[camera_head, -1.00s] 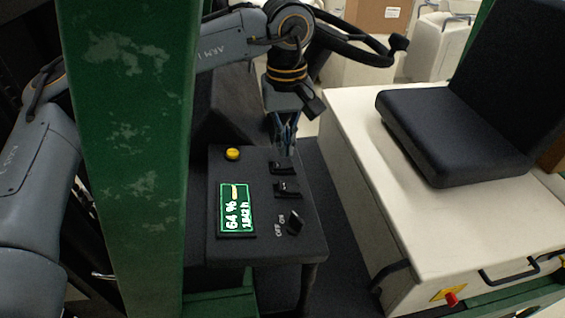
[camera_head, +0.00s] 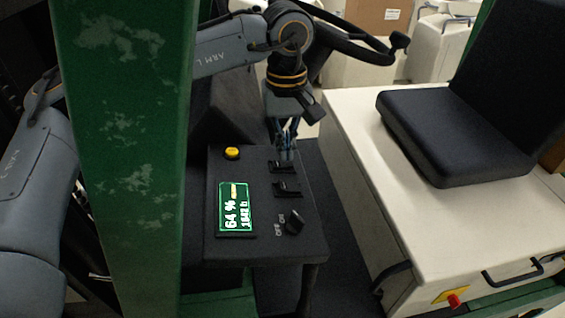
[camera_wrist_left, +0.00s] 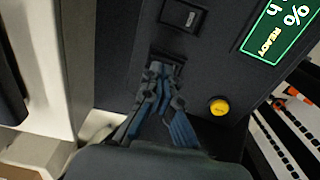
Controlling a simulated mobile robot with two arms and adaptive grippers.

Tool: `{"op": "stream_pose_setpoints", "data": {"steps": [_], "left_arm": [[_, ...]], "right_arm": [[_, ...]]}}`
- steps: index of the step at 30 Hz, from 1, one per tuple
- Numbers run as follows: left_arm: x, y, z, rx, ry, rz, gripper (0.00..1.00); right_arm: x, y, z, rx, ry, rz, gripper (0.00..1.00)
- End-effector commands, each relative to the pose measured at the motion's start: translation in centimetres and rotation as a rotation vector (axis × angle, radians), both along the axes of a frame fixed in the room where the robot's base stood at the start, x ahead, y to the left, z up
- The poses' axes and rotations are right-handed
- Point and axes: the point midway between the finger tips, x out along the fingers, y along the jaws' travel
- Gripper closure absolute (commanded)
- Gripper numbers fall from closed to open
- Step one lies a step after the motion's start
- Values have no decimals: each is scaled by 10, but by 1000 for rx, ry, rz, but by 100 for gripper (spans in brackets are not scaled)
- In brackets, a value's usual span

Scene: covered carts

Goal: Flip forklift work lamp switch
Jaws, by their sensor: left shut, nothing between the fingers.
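The forklift's dark control panel (camera_head: 262,252) carries two black rocker switches. The far switch (camera_head: 283,167) is directly at my left gripper (camera_head: 287,155), whose fingers are together with nothing between them, pointing down. The near switch (camera_head: 287,188) is clear of the gripper. In the left wrist view, the fingertips (camera_wrist_left: 162,76) lie over the edge of the far switch (camera_wrist_left: 170,60), partly hiding it; whether they touch it I cannot tell. The other switch (camera_wrist_left: 183,15) shows beyond it. Which one is for the work lamp is not readable. My right gripper is not in view.
The panel also has a lit green display (camera_head: 236,208), a yellow button (camera_head: 232,153) and an OFF/ON knob (camera_head: 294,222). A green post (camera_head: 125,150) stands at the left. The black steering wheel (camera_head: 350,48) is behind my arm. A black seat (camera_head: 440,130) is at the right.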

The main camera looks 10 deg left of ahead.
Motion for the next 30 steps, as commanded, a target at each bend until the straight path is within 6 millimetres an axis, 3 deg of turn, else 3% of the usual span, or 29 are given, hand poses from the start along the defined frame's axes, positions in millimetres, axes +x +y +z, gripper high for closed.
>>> {"op": "stream_pose_setpoints", "data": {"steps": [30], "left_arm": [[0, 0, -16, 0, 0, 0, 100]], "right_arm": [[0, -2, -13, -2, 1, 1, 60]]}}
